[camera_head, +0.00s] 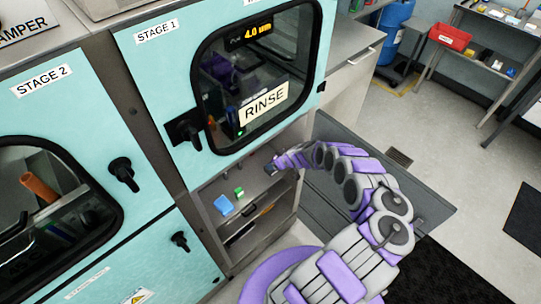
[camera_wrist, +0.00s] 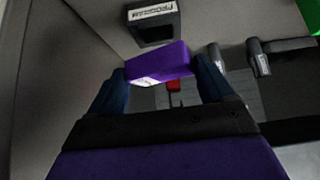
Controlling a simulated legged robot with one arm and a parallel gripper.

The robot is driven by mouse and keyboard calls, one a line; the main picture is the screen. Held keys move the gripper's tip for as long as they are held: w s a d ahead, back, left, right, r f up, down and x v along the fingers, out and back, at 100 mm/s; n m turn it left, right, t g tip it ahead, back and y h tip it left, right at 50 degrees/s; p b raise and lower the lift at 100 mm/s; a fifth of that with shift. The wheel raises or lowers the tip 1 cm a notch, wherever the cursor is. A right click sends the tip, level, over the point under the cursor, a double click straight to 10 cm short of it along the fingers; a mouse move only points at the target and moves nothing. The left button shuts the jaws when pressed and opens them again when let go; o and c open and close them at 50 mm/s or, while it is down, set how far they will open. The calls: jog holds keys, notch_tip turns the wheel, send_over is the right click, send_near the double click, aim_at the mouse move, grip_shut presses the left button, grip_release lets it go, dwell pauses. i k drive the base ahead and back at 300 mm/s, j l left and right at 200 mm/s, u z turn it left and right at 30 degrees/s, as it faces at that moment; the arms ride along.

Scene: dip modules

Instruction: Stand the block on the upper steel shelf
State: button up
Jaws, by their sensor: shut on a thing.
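A purple block (camera_wrist: 160,62) with a pale marking on its lower edge sits between the fingers of my gripper (camera_wrist: 162,74) in the wrist view. The gripper is shut on it. In the head view my gripper (camera_head: 271,168) reaches into the open steel cabinet below the RINSE door, and the block cannot be made out there. The upper steel shelf (camera_head: 215,191) shows in that opening, with a blue item (camera_head: 224,205) and a small green item (camera_head: 239,191) on it. My arm hides the right part of the cabinet.
A dark labelled box (camera_wrist: 153,22) is just beyond the block in the wrist view. Grey upright items (camera_wrist: 258,57) stand to the right, and a small red item (camera_wrist: 174,86) shows below the block. The RINSE door (camera_head: 263,95) hangs over the opening. A lower shelf holds dark items (camera_head: 243,233).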

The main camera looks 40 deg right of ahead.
aim_at(256, 184)
jog(key=k, duration=1)
